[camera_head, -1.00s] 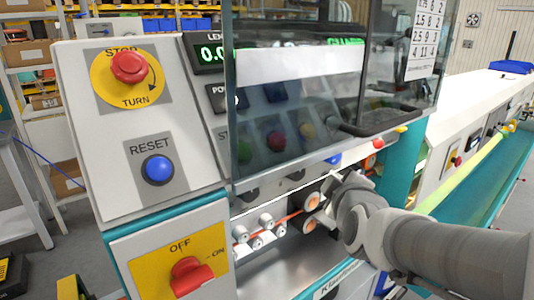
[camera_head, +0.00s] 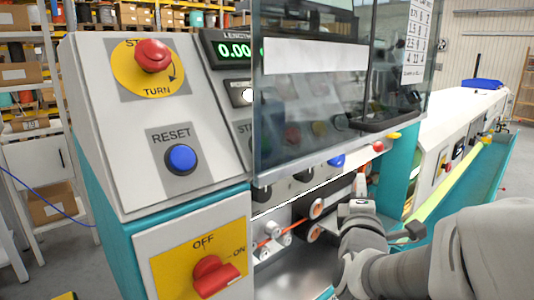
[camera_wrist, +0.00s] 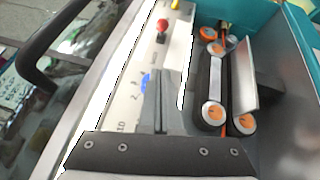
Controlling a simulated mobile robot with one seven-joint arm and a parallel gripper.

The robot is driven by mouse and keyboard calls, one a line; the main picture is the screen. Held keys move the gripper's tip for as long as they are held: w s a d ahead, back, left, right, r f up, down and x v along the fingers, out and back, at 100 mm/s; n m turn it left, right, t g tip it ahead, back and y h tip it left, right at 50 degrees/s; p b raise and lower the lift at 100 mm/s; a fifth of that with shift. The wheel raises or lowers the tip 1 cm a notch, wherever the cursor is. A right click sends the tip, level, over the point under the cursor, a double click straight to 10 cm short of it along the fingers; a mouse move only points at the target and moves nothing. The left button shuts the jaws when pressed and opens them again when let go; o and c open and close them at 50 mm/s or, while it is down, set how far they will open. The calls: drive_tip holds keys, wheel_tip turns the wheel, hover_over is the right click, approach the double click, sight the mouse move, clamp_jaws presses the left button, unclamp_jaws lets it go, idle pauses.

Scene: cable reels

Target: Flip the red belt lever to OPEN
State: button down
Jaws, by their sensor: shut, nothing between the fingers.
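The red-knobbed lever (camera_head: 378,146) stands on the machine's pale front strip, between a blue knob (camera_head: 336,160) and a yellow knob (camera_head: 393,135). In the wrist view the red knob (camera_wrist: 162,25) is at the top, on a short dark stem, beyond my fingertips. The lever's position lettering is too blurred to read. My gripper (camera_wrist: 160,74) is shut and empty, its fingers over the strip beside the blue knob (camera_wrist: 146,82). It is apart from the red lever. In the head view my wrist is below the strip, and the fingers are hard to make out.
Belts on orange rollers (camera_wrist: 214,85) lie right of my fingers. A dark handle (camera_wrist: 40,50) and clear guard (camera_head: 310,100) stand on the other side. The control box (camera_head: 150,120) with stop, reset and OFF/ON switches is at left in the head view.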

approach(378, 147)
drive_tip(key=w+a, duration=0.2)
drive_tip(key=w, duration=0.4)
drive_tip(key=shift+w+d+b, duration=0.15)
drive_tip(key=shift+w+d, duration=0.05)
drive_tip(key=shift+d, duration=0.55)
drive_tip(key=shift+w+d+b, duration=0.15)
drive_tip(key=shift+w+d, duration=0.1)
drive_tip(key=shift+d, duration=0.5)
